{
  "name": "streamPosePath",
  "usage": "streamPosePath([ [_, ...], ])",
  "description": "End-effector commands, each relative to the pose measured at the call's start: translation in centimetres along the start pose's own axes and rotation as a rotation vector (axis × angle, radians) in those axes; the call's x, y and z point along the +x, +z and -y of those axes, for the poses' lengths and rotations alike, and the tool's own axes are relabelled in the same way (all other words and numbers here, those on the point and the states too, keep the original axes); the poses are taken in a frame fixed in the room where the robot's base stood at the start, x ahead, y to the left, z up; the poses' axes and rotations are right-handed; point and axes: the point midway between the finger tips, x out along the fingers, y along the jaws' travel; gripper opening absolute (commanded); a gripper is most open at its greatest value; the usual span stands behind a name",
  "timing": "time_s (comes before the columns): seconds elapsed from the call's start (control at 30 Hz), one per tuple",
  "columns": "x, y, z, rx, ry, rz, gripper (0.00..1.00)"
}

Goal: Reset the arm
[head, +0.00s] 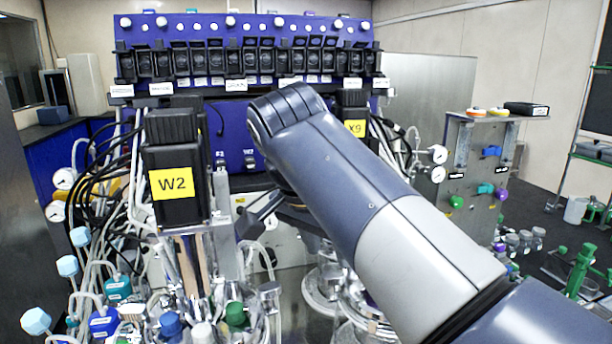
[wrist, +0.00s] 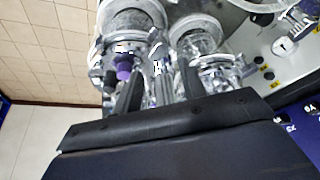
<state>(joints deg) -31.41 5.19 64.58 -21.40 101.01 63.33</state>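My arm reaches in from the lower right of the head view and bends at an elbow near the middle. Glass and metal vessel parts and a purple cap (wrist: 123,67) appear beyond the fingers.
A black motor unit labelled W2 (head: 175,165) stands left of the arm; one labelled X9 (head: 355,112) is partly behind it. The blue cabinet (head: 235,130) is behind. Tubes and coloured caps crowd the lower left. A metal stand (head: 480,150) is at the right.

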Motion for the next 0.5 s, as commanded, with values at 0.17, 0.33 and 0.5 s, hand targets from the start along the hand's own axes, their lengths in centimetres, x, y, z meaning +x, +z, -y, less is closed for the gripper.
streamPosePath([
  [0.17,-3.0,0.0,0.1,0.0,-0.001,0.0,0.4],
  [0.33,-4.4,0.0,0.0,0.001,0.0,0.0,0.4],
  [0.5,-4.9,0.0,0.0,0.002,0.001,0.001,0.4],
])
